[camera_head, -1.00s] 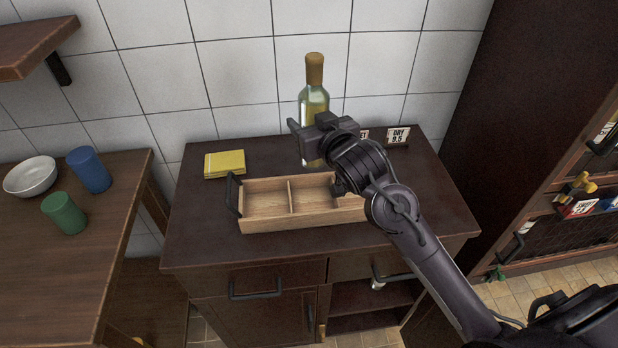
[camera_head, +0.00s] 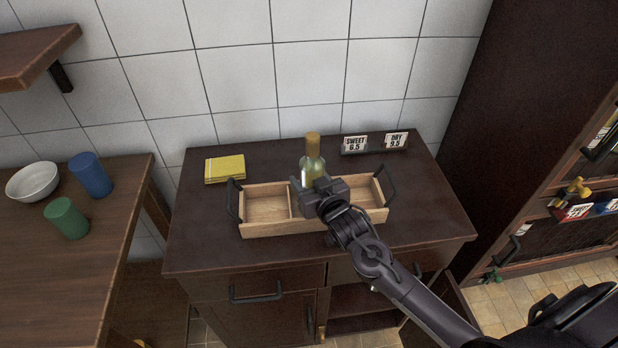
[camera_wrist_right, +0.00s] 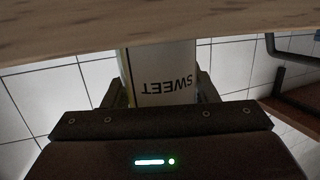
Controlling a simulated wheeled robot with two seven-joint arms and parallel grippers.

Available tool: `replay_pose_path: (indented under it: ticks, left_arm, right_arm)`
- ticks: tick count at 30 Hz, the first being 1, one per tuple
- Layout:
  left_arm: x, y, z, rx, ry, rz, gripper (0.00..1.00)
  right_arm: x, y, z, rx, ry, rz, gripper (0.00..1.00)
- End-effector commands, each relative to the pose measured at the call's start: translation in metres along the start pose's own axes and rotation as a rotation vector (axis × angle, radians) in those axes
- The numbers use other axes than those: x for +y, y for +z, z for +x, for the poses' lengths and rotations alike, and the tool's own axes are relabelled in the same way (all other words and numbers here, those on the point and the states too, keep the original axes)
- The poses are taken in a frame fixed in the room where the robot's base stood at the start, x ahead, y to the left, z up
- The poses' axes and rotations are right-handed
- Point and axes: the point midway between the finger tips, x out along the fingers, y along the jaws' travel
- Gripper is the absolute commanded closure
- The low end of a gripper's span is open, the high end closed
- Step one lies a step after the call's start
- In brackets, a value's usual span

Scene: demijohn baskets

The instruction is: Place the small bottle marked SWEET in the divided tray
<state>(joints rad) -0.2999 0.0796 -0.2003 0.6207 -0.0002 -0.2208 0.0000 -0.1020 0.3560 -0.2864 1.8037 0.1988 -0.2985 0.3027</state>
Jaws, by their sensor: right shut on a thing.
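The bottle (camera_head: 312,170), pale yellow-green with a tan top, stands upright in my right gripper (camera_head: 318,188). Its white label reads SWEET, upside down, in the right wrist view (camera_wrist_right: 165,75). The gripper is shut around its body. The divided tray (camera_head: 275,230) is light wood with dark handles and lies on the dark cabinet. The bottle is over or in the tray, just right of the visible divider. In the wrist view a wooden wall (camera_wrist_right: 150,25) hides its lower end. I cannot tell whether its base touches the tray floor. My left gripper is out of view.
Two small signs, SWEET 6.5 (camera_head: 354,145) and DRY 9.5 (camera_head: 396,141), stand behind the tray. A yellow pad (camera_head: 225,168) lies at the back left. A side table at left holds a bowl (camera_head: 33,181), a blue cup (camera_head: 90,175) and a green cup (camera_head: 66,217).

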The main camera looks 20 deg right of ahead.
Motion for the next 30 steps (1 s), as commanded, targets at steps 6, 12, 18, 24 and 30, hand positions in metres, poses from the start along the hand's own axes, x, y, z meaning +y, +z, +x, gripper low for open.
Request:
replay_pose_path:
  ticks: [6, 12, 18, 24, 30]
  left_arm:
    - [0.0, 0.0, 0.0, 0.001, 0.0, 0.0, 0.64]
    - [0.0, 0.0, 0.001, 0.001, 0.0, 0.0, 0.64]
    - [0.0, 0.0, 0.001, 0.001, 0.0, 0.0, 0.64]
    - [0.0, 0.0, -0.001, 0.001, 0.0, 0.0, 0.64]
    - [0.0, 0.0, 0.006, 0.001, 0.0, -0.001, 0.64]
  right_arm:
    - [0.0, -0.003, 0.0, 0.007, 0.0, 0.001, 0.94]
    - [0.0, 0.002, 0.001, 0.0, 0.0, 0.0, 0.37]
    - [0.0, 0.002, 0.001, 0.0, 0.0, 0.0, 0.26]
    - [0.0, -0.001, 0.0, 0.001, -0.001, 0.0, 0.26]
    - [-0.001, 0.003, -0.023, -0.002, -0.002, 0.0, 0.26]
